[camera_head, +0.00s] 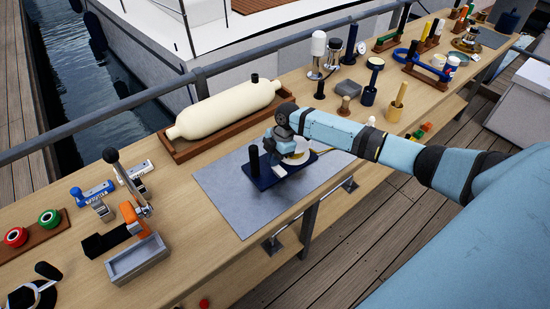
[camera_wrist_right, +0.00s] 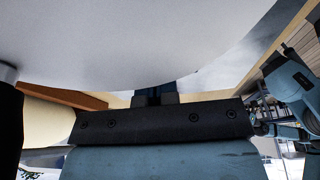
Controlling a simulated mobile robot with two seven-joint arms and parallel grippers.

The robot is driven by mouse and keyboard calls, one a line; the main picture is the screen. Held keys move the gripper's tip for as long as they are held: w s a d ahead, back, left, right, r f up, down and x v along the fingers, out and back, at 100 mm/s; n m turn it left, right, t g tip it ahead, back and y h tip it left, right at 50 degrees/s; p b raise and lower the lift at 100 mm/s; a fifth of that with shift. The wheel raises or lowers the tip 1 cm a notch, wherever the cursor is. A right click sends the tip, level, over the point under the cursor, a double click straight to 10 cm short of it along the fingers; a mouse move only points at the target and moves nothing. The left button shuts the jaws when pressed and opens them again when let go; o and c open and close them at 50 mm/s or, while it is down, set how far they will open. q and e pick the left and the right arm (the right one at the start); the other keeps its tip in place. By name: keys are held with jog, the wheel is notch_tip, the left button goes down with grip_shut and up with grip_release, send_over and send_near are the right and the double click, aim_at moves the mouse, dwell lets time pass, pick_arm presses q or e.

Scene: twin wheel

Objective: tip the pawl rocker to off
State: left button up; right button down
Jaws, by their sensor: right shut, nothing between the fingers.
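A twin wheel device with a dark blue base plate (camera_head: 262,182) sits on a grey mat on the bench. A dark upright post (camera_head: 254,160) stands at its left end. A pale round wheel (camera_head: 298,157) shows beneath my right gripper (camera_head: 284,140). A small white piece (camera_head: 279,171) is on the base near the gripper; I cannot tell whether it is the pawl rocker. In the right wrist view a large white disc (camera_wrist_right: 150,40) fills the top, and the gripper's dark fingers (camera_wrist_right: 155,98) are shut with nothing between them. My left gripper is out of view.
A cream cylinder (camera_head: 225,110) lies in a wooden tray behind the mat. Levers, an orange-handled clamp (camera_head: 132,216) and a grey open box (camera_head: 137,259) stand at the left. Several small items crowd the right. The grey mat's front (camera_head: 240,215) is clear.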

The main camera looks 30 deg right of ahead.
pick_arm(q)
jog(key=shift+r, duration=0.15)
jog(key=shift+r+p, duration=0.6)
jog(key=shift+p, duration=0.15)
pick_arm(e)
jog(key=shift+r, duration=0.8)
